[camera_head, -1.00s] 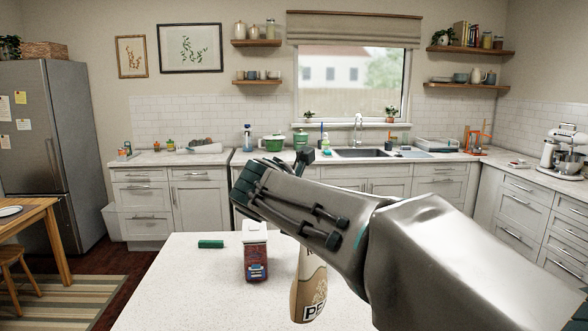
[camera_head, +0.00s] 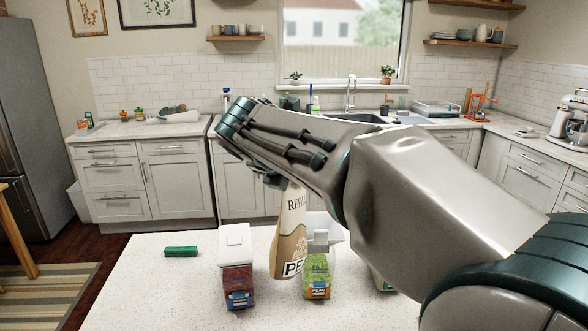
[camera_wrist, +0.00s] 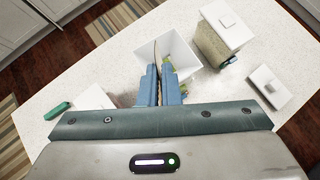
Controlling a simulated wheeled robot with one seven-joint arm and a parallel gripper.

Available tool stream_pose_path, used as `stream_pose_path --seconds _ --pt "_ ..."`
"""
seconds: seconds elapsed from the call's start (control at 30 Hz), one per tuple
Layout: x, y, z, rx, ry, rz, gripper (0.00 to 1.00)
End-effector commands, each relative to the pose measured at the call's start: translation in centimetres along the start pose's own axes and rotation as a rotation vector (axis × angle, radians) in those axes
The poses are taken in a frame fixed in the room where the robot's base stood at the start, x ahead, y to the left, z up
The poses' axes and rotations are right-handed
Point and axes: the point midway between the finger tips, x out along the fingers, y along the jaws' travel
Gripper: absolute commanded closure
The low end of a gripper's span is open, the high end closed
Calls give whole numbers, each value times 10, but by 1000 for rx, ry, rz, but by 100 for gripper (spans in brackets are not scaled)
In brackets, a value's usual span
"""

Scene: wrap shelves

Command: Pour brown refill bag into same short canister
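My gripper (camera_wrist: 163,88) is shut on the upper part of the brown refill bag (camera_head: 291,240). The bag hangs below it, nearly upright and slightly tilted, with "REFILL" and part of "PE" showing. In the wrist view only a thin brown edge of the bag shows between the blue fingers. An open white square canister mouth (camera_wrist: 151,48) lies below the fingertips. Whether these two are the same canister I cannot tell. My arm hides part of the area behind the bag.
A white-lidded canister with dark red contents (camera_head: 237,280) stands left of the bag. A green bar (camera_head: 181,252) lies on the speckled white worktop (camera_head: 150,295). The wrist view shows another lidded canister (camera_wrist: 218,42) and a white lid (camera_wrist: 270,86). The left worktop is mostly clear.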

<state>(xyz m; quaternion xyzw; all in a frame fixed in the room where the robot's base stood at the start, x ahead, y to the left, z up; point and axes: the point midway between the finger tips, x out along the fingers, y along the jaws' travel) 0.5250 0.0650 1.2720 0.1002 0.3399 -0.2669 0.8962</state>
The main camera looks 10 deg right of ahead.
Motion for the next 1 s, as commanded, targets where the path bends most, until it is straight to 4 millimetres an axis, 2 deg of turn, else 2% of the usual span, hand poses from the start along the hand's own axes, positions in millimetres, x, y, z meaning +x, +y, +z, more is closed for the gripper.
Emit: stream_pose_path --seconds 0.5,0.57,0.77,0.8,1.0 --pt "58 -2 -28 5 271 -4 100" --pt "59 -2 -23 6 321 -5 100" --pt "77 -2 -22 7 482 -5 100" --pt "79 -1 -28 4 472 -1 100" --pt "78 -1 -29 3 467 -1 100"
